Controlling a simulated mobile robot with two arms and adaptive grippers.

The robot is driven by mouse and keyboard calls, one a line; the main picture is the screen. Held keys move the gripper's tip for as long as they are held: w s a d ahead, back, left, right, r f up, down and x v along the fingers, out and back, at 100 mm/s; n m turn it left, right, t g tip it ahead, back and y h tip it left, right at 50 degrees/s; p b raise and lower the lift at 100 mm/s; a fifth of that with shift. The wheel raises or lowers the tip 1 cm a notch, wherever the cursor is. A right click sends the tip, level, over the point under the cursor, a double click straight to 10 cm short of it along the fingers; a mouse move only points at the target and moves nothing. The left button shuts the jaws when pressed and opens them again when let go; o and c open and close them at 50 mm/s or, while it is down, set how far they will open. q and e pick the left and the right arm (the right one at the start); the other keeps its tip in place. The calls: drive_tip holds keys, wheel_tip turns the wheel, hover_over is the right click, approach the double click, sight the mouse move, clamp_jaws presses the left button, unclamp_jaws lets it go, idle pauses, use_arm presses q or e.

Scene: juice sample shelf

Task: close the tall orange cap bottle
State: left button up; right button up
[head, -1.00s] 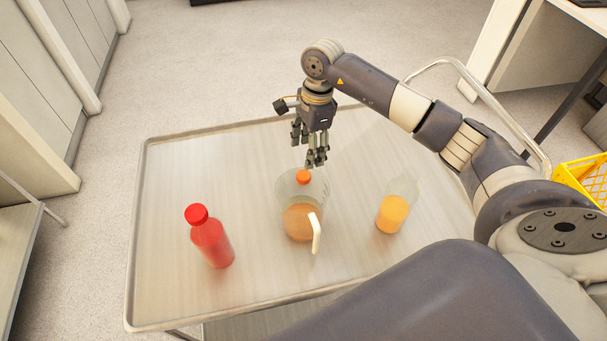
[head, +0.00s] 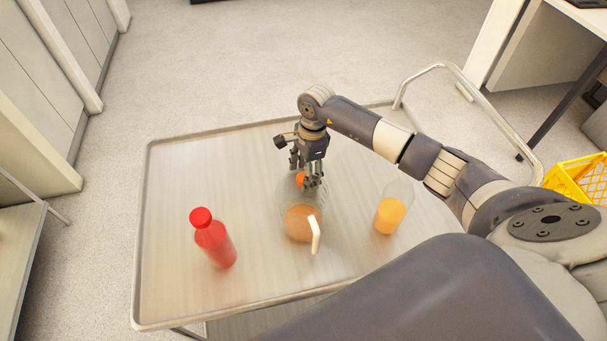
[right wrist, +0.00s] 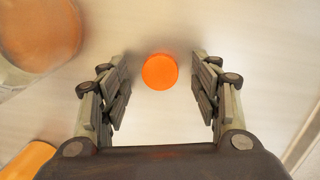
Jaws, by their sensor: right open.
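A round orange cap (head: 300,178) shows at the far side of the jug, partly behind my right gripper. In the right wrist view the cap (right wrist: 160,71) is between and just beyond the fingertips, apart from both. My right gripper (head: 307,183) is open, empty and points down over the cap. The tall clear bottle (head: 390,214) with orange juice stands upright to the right of the jug, with no cap visible on it. My left gripper is not in view.
A clear jug (head: 298,222) with orange juice and a pale handle stands mid-cart, close to my right gripper. A red bottle (head: 213,240) with a red cap stands at the left. The cart top (head: 165,200) is otherwise clear. A yellow crate (head: 577,180) is at far right.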

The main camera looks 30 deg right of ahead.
drive_tip(key=shift+f, duration=0.25)
drive_tip(key=c, duration=0.8)
drive_tip(key=shift+r, duration=0.1)
drive_tip(key=shift+r+b, duration=1.3)
drive_tip(key=shift+r, duration=3.65)
